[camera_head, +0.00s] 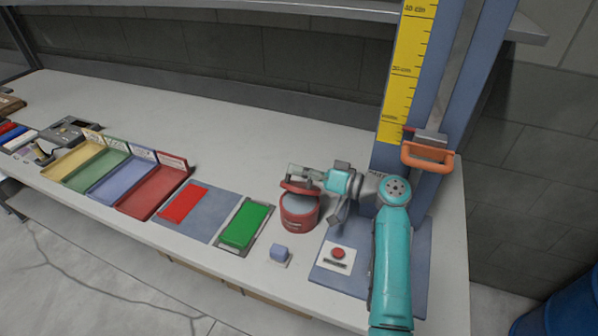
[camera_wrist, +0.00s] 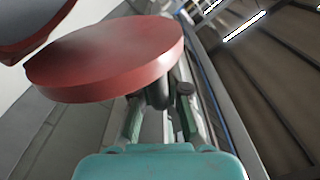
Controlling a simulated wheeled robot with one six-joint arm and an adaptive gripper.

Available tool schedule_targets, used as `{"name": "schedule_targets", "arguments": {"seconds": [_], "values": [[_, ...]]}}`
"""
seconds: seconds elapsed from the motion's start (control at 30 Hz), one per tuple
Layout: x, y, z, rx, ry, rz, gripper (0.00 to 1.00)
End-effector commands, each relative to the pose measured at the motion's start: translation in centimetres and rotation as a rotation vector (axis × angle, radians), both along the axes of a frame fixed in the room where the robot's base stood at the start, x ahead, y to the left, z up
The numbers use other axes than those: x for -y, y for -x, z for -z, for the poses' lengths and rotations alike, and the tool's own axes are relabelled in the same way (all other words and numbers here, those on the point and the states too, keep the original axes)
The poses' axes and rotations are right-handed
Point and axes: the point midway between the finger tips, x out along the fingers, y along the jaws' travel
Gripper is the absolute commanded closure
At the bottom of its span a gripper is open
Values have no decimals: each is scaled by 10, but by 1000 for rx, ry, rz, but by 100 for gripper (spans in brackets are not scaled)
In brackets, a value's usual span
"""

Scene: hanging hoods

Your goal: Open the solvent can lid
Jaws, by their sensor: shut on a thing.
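The solvent can (camera_head: 299,223) is a short red cylinder near the front edge of the bench, with a greyish top showing. Its red round lid (camera_head: 299,188) is tilted and raised above the can top. My gripper (camera_head: 305,174) is at the lid from the right and behind, shut on it. In the wrist view the lid (camera_wrist: 108,62) is a large red disc in front of my gripper (camera_wrist: 160,105), with a dark part of it between the fingers. A darker red piece at upper left, apparently the can (camera_wrist: 30,25), is apart from the lid. The exact grip is partly hidden.
A red button (camera_head: 338,253) is in front right. A blue column with a yellow scale (camera_head: 405,75) and orange handle (camera_head: 427,157) stands behind right. Coloured trays (camera_head: 152,197) are farther left.

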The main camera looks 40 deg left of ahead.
Motion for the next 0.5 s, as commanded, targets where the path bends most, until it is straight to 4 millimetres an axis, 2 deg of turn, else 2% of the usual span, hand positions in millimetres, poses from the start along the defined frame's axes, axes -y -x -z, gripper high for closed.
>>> {"name": "schedule_targets", "arguments": {"seconds": [0.17, 0.2, 0.27, 0.3, 0.5], "values": [[0, 0, -1, 0, -1, -1, 100], [0, 0, -1, 0, -1, -1, 78], [0, 0, 0, 0, -1, -1, 63], [0, 0, 0, 0, -1, -1, 61], [0, 0, 0, 0, 0, 0, 61]]}}
